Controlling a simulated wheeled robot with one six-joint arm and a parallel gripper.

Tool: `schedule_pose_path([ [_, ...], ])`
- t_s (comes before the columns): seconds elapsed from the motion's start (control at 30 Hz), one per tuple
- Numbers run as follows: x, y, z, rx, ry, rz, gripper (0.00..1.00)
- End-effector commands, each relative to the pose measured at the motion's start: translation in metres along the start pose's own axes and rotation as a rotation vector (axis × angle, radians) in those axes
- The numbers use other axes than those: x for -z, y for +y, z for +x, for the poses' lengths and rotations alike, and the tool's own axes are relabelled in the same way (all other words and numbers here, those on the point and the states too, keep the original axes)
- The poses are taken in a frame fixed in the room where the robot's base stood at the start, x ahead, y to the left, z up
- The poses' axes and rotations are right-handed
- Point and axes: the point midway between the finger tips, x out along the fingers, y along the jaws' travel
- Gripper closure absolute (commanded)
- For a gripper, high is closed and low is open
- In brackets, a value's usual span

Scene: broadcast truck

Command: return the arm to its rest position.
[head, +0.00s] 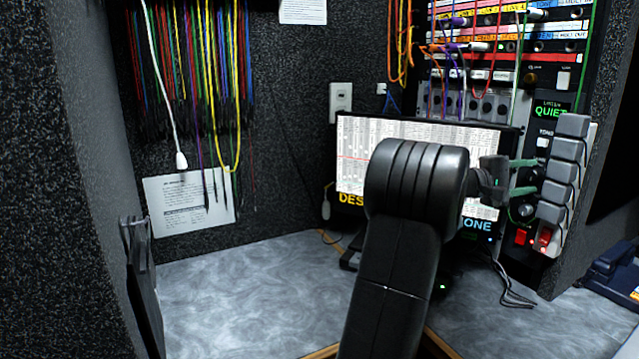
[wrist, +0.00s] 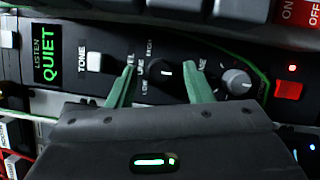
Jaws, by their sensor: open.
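My arm (head: 395,260) rises from the bottom of the head view and bends right toward the equipment rack. My gripper (head: 537,176) is at its end, with two green fingers pointing at the rack's control panel. In the wrist view my gripper (wrist: 159,68) is open, with a clear gap between the fingertips. A black knob (wrist: 166,74) shows between the fingers; I cannot tell whether they touch the panel. Nothing is held.
Close around the gripper are a white TONE switch (wrist: 95,62), a grey knob (wrist: 236,82), a lit red button (wrist: 289,90) and a column of grey blocks (head: 564,168). A monitor (head: 355,150) stands behind my arm. The grey desk (head: 230,290) is clear at left.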

Motion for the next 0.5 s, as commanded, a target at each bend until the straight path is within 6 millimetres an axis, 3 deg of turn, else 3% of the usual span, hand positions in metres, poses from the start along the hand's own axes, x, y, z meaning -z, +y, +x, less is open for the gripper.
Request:
schedule_pose_path([
  [0.5,-0.0019,0.0093,0.0003,0.165,0.001,0.395,0.54],
])
